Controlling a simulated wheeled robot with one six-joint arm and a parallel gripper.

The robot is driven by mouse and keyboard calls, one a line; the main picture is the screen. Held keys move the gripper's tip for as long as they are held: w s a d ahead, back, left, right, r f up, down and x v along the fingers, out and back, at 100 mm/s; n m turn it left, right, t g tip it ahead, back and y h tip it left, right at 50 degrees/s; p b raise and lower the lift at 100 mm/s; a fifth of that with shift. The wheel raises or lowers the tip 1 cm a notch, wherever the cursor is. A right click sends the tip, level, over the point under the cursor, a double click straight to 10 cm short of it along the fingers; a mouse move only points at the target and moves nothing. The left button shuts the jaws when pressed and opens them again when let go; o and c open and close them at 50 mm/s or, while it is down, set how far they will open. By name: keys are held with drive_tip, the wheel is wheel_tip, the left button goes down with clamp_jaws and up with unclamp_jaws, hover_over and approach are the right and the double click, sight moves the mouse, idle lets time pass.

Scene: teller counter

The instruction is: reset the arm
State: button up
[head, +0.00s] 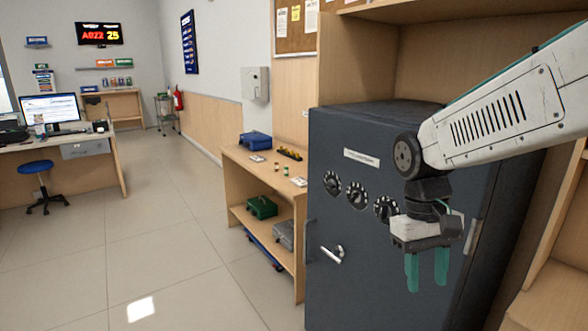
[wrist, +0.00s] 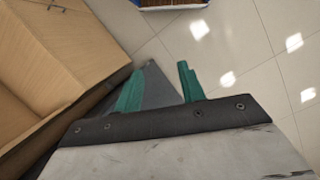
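My arm reaches in from the right in the head view, and my gripper (head: 427,272) hangs pointing down in front of the dark grey safe (head: 340,225). Its two green fingers are apart with nothing between them. In the wrist view my gripper (wrist: 158,90) also shows both fingers spread, with floor and a grey surface beyond them. The safe door is shut, with several black dials and a silver handle (head: 332,254). Whether the arm touches the safe cannot be told.
A wooden shelf unit (head: 262,178) left of the safe holds a blue box (head: 255,140), a green box (head: 261,207) and small items. A wooden shelf stands close at the right. Open tiled floor (head: 150,240) lies to the left, with a blue stool (head: 37,168) by the desk.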

drive_tip(key=s+d+r+m+t, duration=0.1)
drive_tip(key=s+d+t, duration=0.1)
drive_tip(key=s, duration=0.6)
drive_tip(key=s+d+r+m+t+y, duration=0.1)
drive_tip(key=s+r+t, duration=0.1)
drive_tip(key=s, duration=0.5)
drive_tip(key=shift+s+d, duration=0.35)
drive_tip(key=shift+s, duration=0.05)
idle(0.4)
drive_tip(key=shift+c, duration=0.4)
